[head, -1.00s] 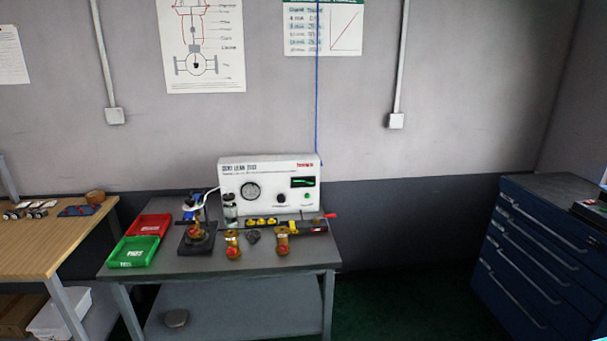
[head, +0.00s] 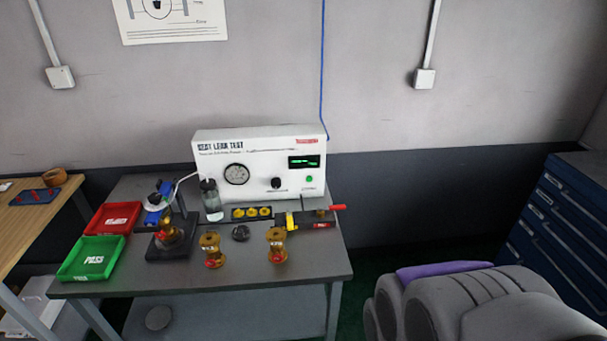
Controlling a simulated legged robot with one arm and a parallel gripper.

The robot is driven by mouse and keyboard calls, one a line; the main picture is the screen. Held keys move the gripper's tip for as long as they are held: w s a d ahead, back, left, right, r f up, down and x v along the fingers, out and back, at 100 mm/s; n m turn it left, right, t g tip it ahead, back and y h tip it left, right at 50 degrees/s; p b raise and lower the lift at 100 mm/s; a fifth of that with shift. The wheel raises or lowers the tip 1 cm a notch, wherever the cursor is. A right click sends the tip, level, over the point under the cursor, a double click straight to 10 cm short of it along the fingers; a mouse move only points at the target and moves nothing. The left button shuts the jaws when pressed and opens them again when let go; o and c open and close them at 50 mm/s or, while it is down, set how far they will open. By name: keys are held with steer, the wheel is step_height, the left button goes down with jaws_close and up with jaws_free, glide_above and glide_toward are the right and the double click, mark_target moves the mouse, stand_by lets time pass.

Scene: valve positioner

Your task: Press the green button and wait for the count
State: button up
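The green button (head: 309,179) is a small round button at the lower right of the white leak test box (head: 207,162), which stands at the back of the grey table. A lit green display (head: 303,161) sits just above the button, with its text too small to read. A round gauge (head: 237,174) and a black knob (head: 276,183) are to the left on the same panel. A grey padded part of my arm shows at the lower right, well apart from the box. My gripper's fingers cannot be made out.
Several brass valve parts (head: 211,250) stand at the front of the table (head: 240,284). A clear bottle (head: 211,202) and a clamp with a red handle (head: 338,207) stand before the box. Red (head: 112,218) and green (head: 90,259) trays lie left. A blue drawer cabinet (head: 556,219) is right.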

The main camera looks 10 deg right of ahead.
steer(key=shift+s+a, duration=0.15)
steer(key=shift+a, duration=0.1)
steer(key=shift+d, duration=0.15)
jaws_close()
stand_by(1.5)
